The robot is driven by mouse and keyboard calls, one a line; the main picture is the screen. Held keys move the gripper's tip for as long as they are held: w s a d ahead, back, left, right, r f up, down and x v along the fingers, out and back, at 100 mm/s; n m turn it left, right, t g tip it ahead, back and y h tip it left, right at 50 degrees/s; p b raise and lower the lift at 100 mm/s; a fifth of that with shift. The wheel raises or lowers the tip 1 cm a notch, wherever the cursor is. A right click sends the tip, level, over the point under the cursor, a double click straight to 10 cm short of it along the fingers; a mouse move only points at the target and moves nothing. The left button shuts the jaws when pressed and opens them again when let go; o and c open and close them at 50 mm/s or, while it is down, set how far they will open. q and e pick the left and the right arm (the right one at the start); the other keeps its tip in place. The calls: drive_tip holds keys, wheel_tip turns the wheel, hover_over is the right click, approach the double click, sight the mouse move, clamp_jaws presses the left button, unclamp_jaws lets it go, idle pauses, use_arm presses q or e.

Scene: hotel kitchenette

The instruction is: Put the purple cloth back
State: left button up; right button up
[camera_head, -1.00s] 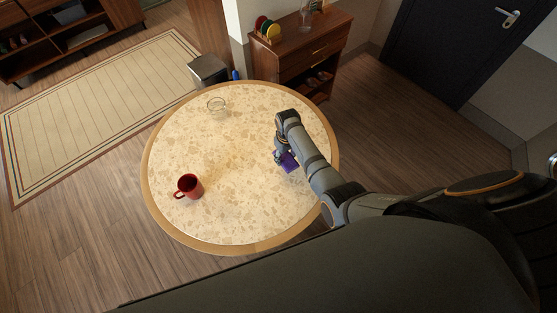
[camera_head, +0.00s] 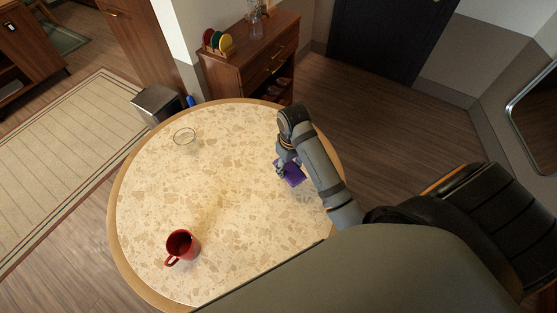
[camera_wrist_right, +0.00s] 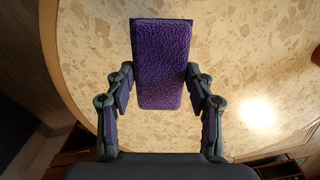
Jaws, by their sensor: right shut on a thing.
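The purple cloth (camera_head: 291,173) is a small flat rectangle at the right side of the round table. In the right wrist view the cloth (camera_wrist_right: 161,62) lies between the two fingers of my right gripper (camera_wrist_right: 160,88), which is shut on it. In the head view my right gripper (camera_head: 285,166) is partly hidden by its own arm. I cannot tell whether the cloth touches the table top. My left gripper is not in view.
A wooden cabinet (camera_head: 262,65) with a rack of coloured plates (camera_head: 218,42) stands behind. A bin (camera_head: 158,103) stands beyond the table's left edge.

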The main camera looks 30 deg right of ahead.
drive_tip(key=w, duration=0.2)
drive_tip(key=w+f, duration=0.1)
drive_tip(key=w+d+f, duration=0.1)
drive_tip(key=w, duration=0.1)
drive_tip(key=shift+w, duration=0.3)
drive_tip(key=w+f, duration=0.1)
drive_tip(key=f, duration=0.1)
drive_tip(key=w+f, duration=0.4)
drive_tip(key=shift+d, duration=0.4)
drive_tip(key=shift+w+f, duration=0.1)
drive_tip(key=shift+f, duration=0.05)
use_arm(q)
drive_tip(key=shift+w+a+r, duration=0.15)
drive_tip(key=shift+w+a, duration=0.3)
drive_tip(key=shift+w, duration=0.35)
use_arm(e)
drive_tip(key=shift+w+f, duration=0.15)
drive_tip(key=shift+f, duration=1.55)
drive_tip(key=shift+f, duration=0.1)
drive_tip(key=o, duration=1.1)
